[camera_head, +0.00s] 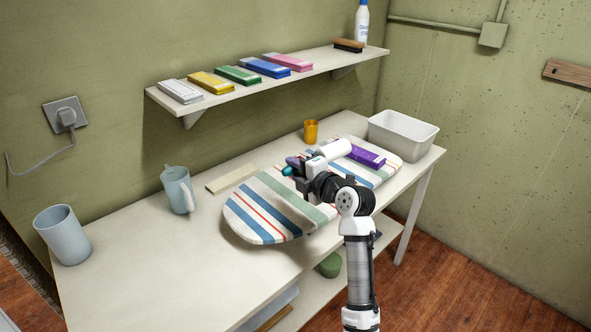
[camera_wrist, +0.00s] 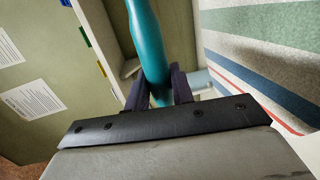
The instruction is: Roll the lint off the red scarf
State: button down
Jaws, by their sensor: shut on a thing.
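I see no plainly red scarf. A flat purple folded piece (camera_head: 367,156) lies on the striped ironing board (camera_head: 262,208), toward its far right end. My gripper (camera_head: 297,167) is over the middle of the board, shut on a teal handle (camera_head: 287,171). The handle also shows between the two fingers in the wrist view (camera_wrist: 147,40). A white roller (camera_head: 335,149) shows just beyond the gripper, beside the purple piece, and appears to belong to the handle. I cannot tell whether the roller touches anything. No lint can be made out.
The wall shelf (camera_head: 215,99) holds several flat coloured pieces, a pink one (camera_head: 288,62) among them, a brush (camera_head: 348,45) and a bottle (camera_head: 361,22). On the table are a white bin (camera_head: 403,133), an orange cup (camera_head: 310,131), a pitcher (camera_head: 178,190) and a blue-grey cup (camera_head: 63,235). The front left is clear.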

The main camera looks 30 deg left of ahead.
jog(key=shift+f+b, duration=0.2)
jog(key=shift+b, duration=0.75)
notch_tip(320, 180, down, 8)
jog(key=b, duration=0.9)
jog(key=shift+f+b, duration=0.35)
jog(key=shift+b, duration=0.3)
jog(key=shift+a, duration=0.1)
jog(key=shift+w+r+b+x, duration=0.1)
jog(key=shift+r+b+x, duration=0.5)
jog(key=shift+x, duration=1.95)
jog(key=shift+w+r+b+x, duration=0.2)
jog(key=shift+b+x, duration=0.7)
jog(key=shift+x, duration=1.65)
jog(key=shift+s+r+b+x, duration=0.1)
jog(key=shift+r+b+x, duration=0.5)
jog(key=shift+x, duration=1.95)
jog(key=shift+f, duration=0.15)
